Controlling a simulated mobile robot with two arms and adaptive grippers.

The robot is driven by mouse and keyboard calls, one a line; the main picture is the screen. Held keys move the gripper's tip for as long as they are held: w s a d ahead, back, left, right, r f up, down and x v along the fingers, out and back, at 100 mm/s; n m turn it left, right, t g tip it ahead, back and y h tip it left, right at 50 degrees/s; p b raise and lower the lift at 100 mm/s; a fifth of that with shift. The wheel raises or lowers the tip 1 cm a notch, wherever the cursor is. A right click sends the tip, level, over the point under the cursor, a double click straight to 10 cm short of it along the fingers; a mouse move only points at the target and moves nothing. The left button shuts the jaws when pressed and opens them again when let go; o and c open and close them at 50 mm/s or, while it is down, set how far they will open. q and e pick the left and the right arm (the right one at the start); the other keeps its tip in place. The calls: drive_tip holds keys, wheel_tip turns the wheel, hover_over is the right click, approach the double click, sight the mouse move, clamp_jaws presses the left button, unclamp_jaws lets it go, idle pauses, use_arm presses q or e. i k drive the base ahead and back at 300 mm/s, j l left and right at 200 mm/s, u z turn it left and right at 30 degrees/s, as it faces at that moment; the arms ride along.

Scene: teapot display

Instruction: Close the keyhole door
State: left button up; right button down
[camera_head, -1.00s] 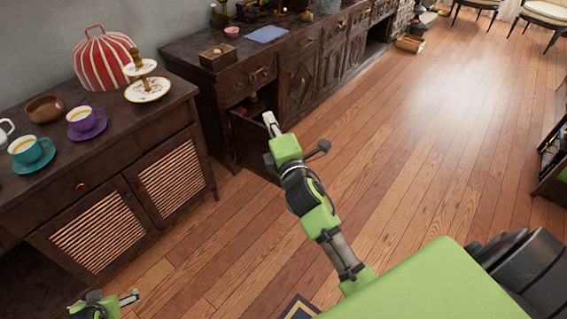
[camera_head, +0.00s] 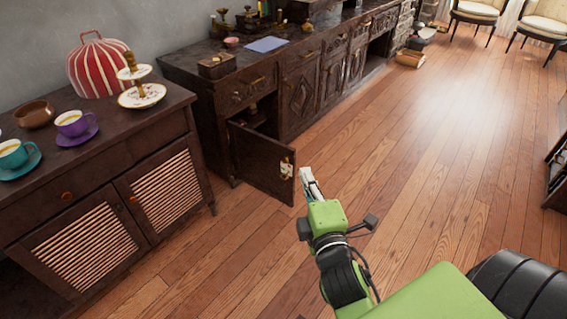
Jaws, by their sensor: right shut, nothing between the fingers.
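The keyhole door (camera_head: 258,163) is a dark wooden door on the long cabinet against the wall. It stands open and juts into the room, with a pale keyhole plate (camera_head: 286,168) near its free edge. Behind it the dark compartment shows in part. My right gripper (camera_head: 307,178) is shut and empty, just right of the door's free edge. I cannot tell whether it touches the door. My left gripper is not in view.
The long cabinet (camera_head: 302,92) carries a small box (camera_head: 216,66) and a blue sheet (camera_head: 266,45). A nearer sideboard (camera_head: 110,245) at left holds cups, a striped cover and a tiered stand. The wooden floor (camera_head: 430,150) to the right is clear.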

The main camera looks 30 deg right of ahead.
sight(259, 159)
drive_tip(key=i+l, duration=0.2)
drive_tip(key=i, duration=0.25)
drive_tip(key=i+l, duration=0.2)
drive_tip(key=i, duration=0.2)
